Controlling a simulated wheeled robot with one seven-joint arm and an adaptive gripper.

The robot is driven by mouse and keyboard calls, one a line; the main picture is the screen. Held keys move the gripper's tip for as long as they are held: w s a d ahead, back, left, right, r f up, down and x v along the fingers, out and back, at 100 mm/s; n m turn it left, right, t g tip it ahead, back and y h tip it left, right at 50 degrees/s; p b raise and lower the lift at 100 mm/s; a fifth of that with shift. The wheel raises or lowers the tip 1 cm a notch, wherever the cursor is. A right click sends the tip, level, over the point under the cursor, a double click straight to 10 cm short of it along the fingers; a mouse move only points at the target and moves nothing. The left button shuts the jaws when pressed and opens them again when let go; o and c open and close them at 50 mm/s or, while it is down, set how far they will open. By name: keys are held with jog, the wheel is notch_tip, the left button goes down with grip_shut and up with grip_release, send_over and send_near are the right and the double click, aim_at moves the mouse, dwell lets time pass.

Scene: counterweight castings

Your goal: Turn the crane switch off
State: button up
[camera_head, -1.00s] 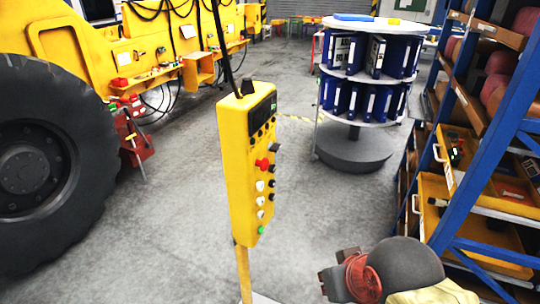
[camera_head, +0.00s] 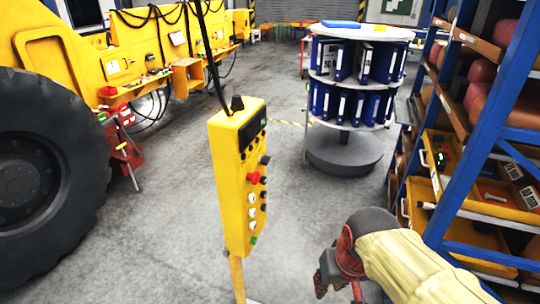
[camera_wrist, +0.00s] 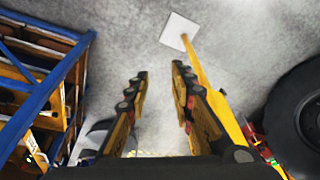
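A yellow crane control box (camera_head: 233,190) stands upright on a yellow post (camera_head: 237,278). Its face carries a dark display, a red button (camera_head: 253,178), a black side switch (camera_head: 264,160) and several black, white and green buttons. I cannot tell which is the crane switch or how it is set. My gripper (camera_head: 338,285) is low and to the right of the box, apart from it and empty. In the wrist view my gripper (camera_wrist: 159,72) has its two fingers spread with bare floor between them.
A blue shelf rack (camera_head: 465,150) with yellow bins stands close on the right. A round stand of blue binders (camera_head: 350,95) is behind. A large black tyre (camera_head: 35,180) and yellow machine are on the left. Cables (camera_head: 208,50) rise from the box. Grey floor lies open between.

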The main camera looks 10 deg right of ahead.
jog(key=o, duration=0.6)
jog(key=w+a+f+m+g+y+p, duration=0.1)
jog(key=w+f+m+g+y+p, duration=0.2)
jog(key=w+m+y+p, duration=0.2)
jog(key=w+m, duration=0.2)
jog(key=w, duration=0.2)
jog(key=shift+f+y, duration=0.15)
jog(key=shift+y, duration=0.25)
jog(key=m+t+y+p, duration=0.4)
jog(key=m+t+y, duration=0.6)
jog(key=m, duration=0.6)
send_near(269, 161)
jog(key=a+h, duration=0.1)
jog(key=shift+t, duration=0.3)
jog(key=shift+x, duration=4.35)
jog(key=shift+w+d, duration=0.1)
jog(key=shift+w, duration=0.05)
jog(key=shift+c, duration=0.7)
jog(key=c, duration=1)
